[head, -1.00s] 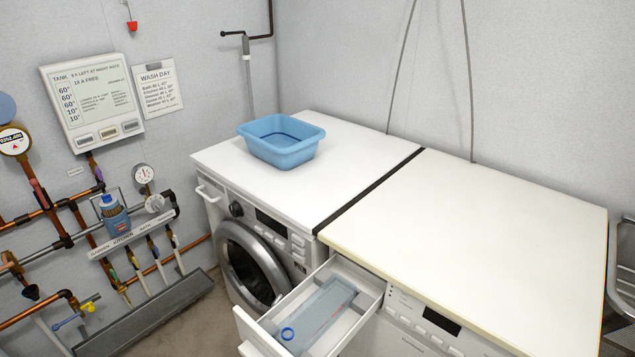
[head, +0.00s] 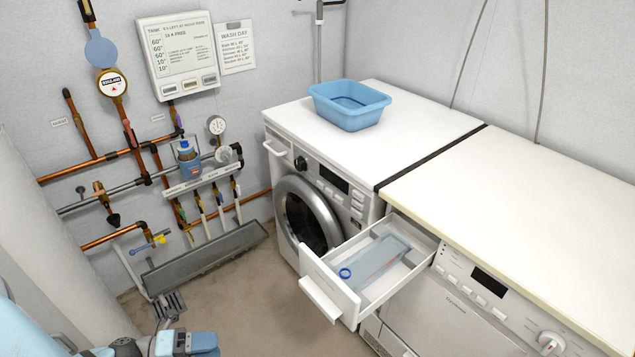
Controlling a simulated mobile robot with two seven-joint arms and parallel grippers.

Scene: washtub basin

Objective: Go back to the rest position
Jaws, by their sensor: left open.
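My left gripper (head: 190,343) shows at the bottom left edge of the head view, at the end of my light blue arm. It is open, well away from the machines and the pipes. Its fingertips are partly cut off by the frame's lower edge. My right gripper is out of view. A blue washtub basin (head: 349,103) stands upright on the white top of the left washing machine (head: 310,213), near the wall. A drawer (head: 333,287) is pulled out from the right machine, with a clear bluish tray and a small blue ring inside.
Copper pipes (head: 95,163), a gauge (head: 113,84) and taps line the left wall above a grey trough (head: 205,262). The open drawer juts into the room. The floor (head: 230,300) between my arm and the machines is clear. The right worktop (head: 540,210) is bare.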

